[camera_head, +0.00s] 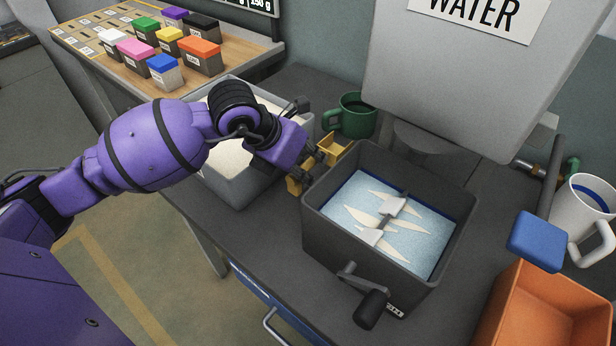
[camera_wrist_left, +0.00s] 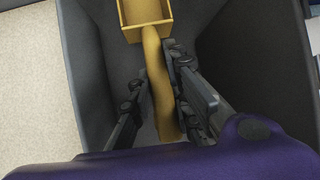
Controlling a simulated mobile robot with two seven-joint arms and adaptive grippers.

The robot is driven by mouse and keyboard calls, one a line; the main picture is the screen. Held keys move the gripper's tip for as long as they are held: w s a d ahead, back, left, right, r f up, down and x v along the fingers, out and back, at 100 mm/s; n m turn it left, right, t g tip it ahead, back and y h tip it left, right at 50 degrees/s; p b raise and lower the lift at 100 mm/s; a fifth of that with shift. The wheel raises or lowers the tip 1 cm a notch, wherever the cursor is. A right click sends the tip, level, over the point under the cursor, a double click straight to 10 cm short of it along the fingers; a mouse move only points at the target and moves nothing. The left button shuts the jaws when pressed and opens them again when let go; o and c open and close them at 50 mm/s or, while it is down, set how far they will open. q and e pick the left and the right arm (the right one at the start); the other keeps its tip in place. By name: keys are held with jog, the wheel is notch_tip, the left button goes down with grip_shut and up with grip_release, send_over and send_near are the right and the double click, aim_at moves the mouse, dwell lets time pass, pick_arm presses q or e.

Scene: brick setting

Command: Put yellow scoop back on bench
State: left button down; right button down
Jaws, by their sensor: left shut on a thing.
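The yellow scoop (camera_head: 335,148) is in my left gripper (camera_head: 307,168), between the grey bin and the dark mixing box. In the left wrist view the scoop's square cup (camera_wrist_left: 146,14) points away from me. Its handle (camera_wrist_left: 160,85) runs back between the two dark fingers of the left gripper (camera_wrist_left: 160,95), which is shut on it. The dark bench top (camera_head: 275,228) lies below; I cannot tell whether the scoop touches it. My purple wrist hides part of the handle. My right gripper is not in view.
The grey bin (camera_head: 243,190) holds pale powder. The dark mixing box (camera_head: 325,212) holds pale blue contents, white paddles and a front crank (camera_head: 370,308). A green mug (camera_head: 354,115) stands behind. An orange container (camera_head: 530,315) and white mug (camera_head: 583,210) are at right.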

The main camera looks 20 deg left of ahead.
pick_arm(q)
notch_tip(320, 180, down, 4)
jog(key=shift+f, duration=0.15)
jog(key=c, duration=1.6)
grip_release()
jog(key=shift+c, duration=0.2)
jog(key=v, duration=1.2)
